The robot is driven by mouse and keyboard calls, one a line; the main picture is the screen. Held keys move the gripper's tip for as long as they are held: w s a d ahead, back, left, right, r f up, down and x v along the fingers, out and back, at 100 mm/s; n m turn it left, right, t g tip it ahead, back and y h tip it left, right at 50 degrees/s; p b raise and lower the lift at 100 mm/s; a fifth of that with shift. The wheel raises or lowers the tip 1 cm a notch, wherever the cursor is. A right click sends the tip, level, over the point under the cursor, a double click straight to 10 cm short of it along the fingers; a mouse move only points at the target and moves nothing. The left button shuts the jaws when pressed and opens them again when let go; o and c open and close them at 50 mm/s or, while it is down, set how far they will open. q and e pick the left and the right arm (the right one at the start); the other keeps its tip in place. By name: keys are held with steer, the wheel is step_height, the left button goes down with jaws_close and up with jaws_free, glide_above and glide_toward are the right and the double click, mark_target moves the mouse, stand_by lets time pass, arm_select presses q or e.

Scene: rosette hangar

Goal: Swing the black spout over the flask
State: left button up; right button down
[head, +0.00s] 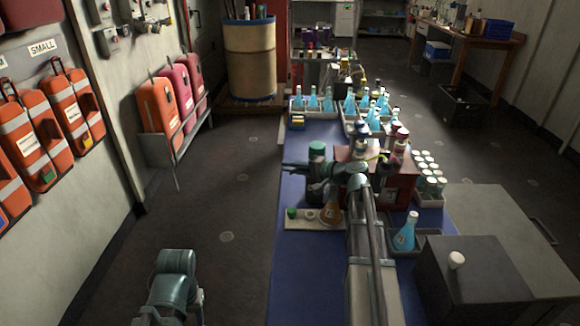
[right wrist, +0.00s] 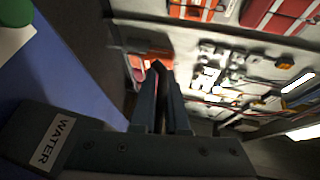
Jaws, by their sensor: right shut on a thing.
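My right gripper (head: 286,168) reaches left across the blue table in the head view. In the right wrist view its dark fingers (right wrist: 160,75) are close together, shut on a thin dark part that I take to be the black spout; the fingers mostly hide it. Behind it stands a dark dispenser with a green cap (head: 317,147). A dark housing labelled WATER (right wrist: 45,140) shows in the right wrist view. An amber flask (head: 331,212) stands upright on a pale tray, below and right of the fingertips. Of my left arm only a link shows; its gripper is out of view.
The pale tray (head: 291,224) also holds a green-capped item. A blue flask (head: 406,236) stands in a grey tray to the right. Several blue flasks (head: 350,102) and white-capped jars (head: 430,172) stand farther back. The table's left side (head: 288,265) is clear.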

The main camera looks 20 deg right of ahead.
stand_by(0.3)
steer(key=c, duration=0.9)
jaws_free()
steer(key=shift+c, duration=0.2)
steer(key=shift+r, duration=0.15)
